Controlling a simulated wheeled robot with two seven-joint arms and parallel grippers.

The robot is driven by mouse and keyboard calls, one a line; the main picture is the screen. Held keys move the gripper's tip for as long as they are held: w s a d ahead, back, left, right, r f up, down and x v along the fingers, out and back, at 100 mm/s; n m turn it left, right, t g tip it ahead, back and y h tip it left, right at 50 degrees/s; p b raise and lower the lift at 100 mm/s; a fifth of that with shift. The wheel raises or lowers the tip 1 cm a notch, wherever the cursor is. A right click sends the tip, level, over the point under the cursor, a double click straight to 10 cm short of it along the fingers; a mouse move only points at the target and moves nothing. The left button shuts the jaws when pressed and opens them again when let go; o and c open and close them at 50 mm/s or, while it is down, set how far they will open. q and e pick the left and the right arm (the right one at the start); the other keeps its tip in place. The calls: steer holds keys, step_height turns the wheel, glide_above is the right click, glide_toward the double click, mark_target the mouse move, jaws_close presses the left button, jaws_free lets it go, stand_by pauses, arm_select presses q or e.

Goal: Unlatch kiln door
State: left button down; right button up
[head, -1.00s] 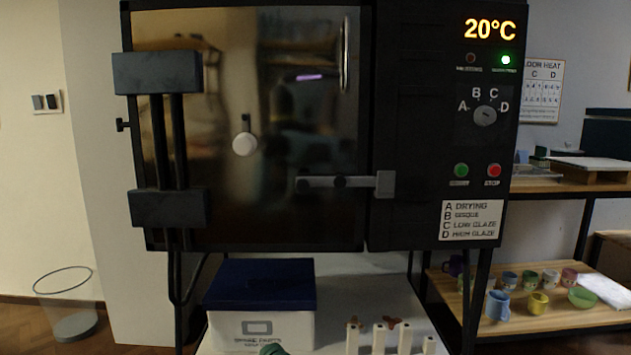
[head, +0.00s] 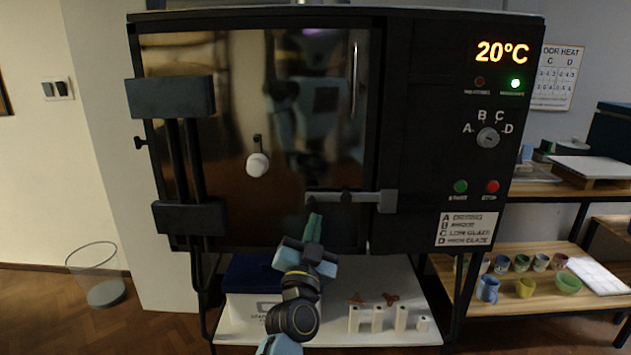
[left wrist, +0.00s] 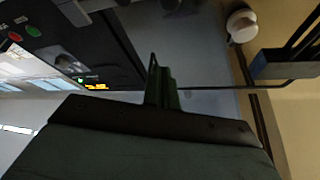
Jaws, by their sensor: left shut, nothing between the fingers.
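The kiln door (head: 215,110) is a dark reflective panel and looks closed. Its latch (head: 350,197) is a grey horizontal bar at the lower right of the door, reaching into a grey bracket (head: 388,201) on the kiln body. A white round knob (head: 257,165) sits at the door's middle; it also shows in the left wrist view (left wrist: 241,25). My left gripper (head: 314,222) has its green fingers shut and empty, pointing up just below the latch's left end. Whether it touches the latch I cannot tell. My right gripper is in neither view.
The control panel (head: 488,138) reads 20°C above, with a dial and two buttons. Below the kiln, a shelf (head: 330,330) holds a blue-lidded box (head: 245,285) and white posts (head: 377,318). A rack with mugs (head: 487,288) stands right, a wire bin (head: 97,275) left.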

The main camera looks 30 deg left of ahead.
mark_target(315, 203)
arm_select(q)
steer(key=shift+w+a+m+h, duration=0.25)
steer(key=shift+w+m+h, duration=0.05)
steer(key=shift+w, duration=0.4)
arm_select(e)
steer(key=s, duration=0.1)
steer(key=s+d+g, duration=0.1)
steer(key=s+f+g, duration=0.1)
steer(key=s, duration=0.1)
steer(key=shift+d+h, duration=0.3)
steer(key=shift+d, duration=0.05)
arm_select(q)
steer(key=shift+w, duration=0.1)
